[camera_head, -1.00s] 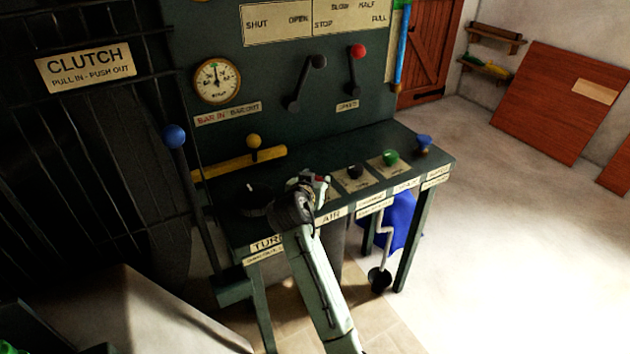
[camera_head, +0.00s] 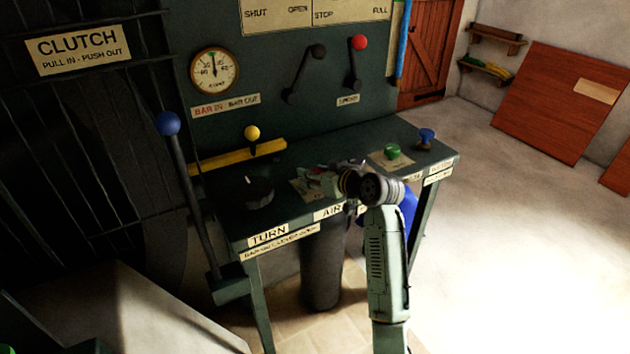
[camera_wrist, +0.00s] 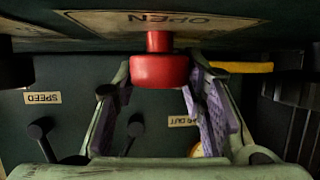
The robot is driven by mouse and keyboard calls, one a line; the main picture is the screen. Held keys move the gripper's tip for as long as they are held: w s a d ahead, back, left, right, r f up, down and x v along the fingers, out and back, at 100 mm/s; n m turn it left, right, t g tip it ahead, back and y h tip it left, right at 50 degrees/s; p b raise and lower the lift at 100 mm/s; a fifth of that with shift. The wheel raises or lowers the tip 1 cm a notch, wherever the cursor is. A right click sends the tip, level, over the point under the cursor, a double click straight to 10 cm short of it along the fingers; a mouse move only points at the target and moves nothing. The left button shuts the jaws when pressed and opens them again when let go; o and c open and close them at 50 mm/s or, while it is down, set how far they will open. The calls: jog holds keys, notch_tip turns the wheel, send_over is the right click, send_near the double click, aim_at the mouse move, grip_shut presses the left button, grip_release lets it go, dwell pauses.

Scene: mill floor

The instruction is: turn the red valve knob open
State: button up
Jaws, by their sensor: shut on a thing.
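The red valve knob (camera_wrist: 160,71) shows in the wrist view on a short red stem, beside a label reading OPEN that appears upside down. My gripper (camera_wrist: 160,80) has one finger on each side of the knob and is shut on it. In the head view my gripper (camera_head: 326,181) is over the front of the console's dark top, by the AIR label (camera_head: 331,211). There, the fingers and wrist cover most of the knob, and its turn angle cannot be told.
A black knob (camera_head: 259,192) stands left of my gripper; a green knob (camera_head: 392,151) and a blue knob (camera_head: 427,135) stand right. Behind are a yellow bar (camera_head: 225,160), a red-tipped lever (camera_head: 355,65) and a gauge (camera_head: 214,71). A blue-topped lever (camera_head: 176,150) rises at left. Floor at right is clear.

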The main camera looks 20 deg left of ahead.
jog(key=n+g+b, duration=0.1)
jog(key=n+g, duration=0.1)
jog(key=n+g+y+b, duration=0.1)
jog(key=g+b, duration=0.1)
jog(key=shift+w+f+n+y, duration=0.1)
jog(key=shift+f+n+y, duration=0.05)
jog(key=shift+n+y, duration=0.2)
jog(key=shift+n+g+b, duration=1.1)
jog(key=shift+n+g, duration=0.75)
jog(key=shift+g, duration=0.35)
jog(key=o, duration=1.2)
jog(key=shift+c, duration=0.2)
jog(key=v, duration=1.2)
jog(key=shift+w, duration=0.1)
